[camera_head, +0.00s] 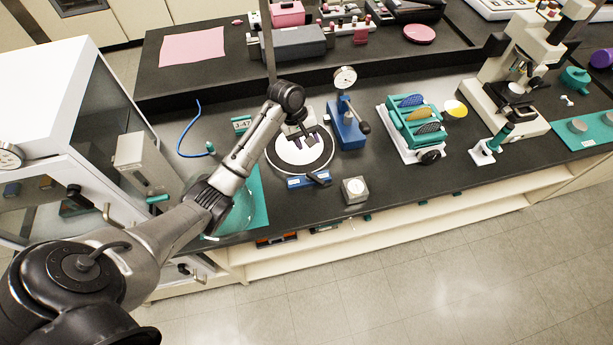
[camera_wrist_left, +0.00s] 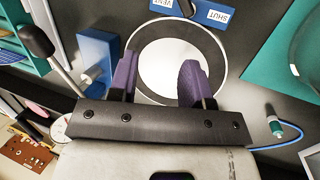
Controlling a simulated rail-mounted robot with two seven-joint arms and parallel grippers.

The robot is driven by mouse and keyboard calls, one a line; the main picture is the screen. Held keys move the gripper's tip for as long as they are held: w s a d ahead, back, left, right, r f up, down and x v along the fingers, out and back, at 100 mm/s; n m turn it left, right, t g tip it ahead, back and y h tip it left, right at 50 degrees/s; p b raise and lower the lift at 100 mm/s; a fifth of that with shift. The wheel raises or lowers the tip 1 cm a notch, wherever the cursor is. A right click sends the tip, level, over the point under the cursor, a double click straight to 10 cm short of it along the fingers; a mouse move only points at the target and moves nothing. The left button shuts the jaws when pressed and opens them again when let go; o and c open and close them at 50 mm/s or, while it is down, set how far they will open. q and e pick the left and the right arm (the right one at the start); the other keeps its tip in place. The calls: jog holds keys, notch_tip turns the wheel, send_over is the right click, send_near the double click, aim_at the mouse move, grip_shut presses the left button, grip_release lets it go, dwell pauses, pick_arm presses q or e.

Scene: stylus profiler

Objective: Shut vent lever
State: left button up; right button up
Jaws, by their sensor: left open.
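The vent lever is a dark handle (camera_head: 320,177) on a blue plate (camera_head: 297,183) at the front edge of a round white disc (camera_head: 300,150) with a black rim. In the left wrist view the blue plate (camera_wrist_left: 216,14) is at the top, with upside-down VENT and SHUT labels; a dark part of the lever (camera_wrist_left: 187,7) shows between them, its far end cut off. My left gripper (camera_head: 302,137) is above the disc, behind the plate, apart from the lever. Its purple-padded fingers (camera_wrist_left: 158,78) are open and empty. My right gripper is in neither view.
A blue dial-gauge stand (camera_head: 347,125) with a black-knobbed rod stands right of the disc. A small grey box (camera_head: 354,190) sits at the front edge. A glass dome (camera_head: 235,212) and a white cabinet (camera_head: 60,90) are left. A teal rack (camera_head: 415,125) is farther right.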

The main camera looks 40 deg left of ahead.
aim_at(319, 180)
pick_arm(q)
jog(key=d+f+n, duration=0.2)
jog(key=f, duration=0.2)
jog(key=d+f+n+g, duration=0.1)
jog(key=d+f+n, duration=0.1)
jog(key=f, duration=0.3)
jog(key=s+d+f+n+h+b, duration=0.1)
jog(key=d+f+n, duration=0.1)
jog(key=f+n, duration=0.2)
jog(key=shift+d+f, duration=0.2)
jog(key=shift+f, duration=0.05)
dwell(0.4)
jog(key=shift+r, duration=0.1)
grip_shut()
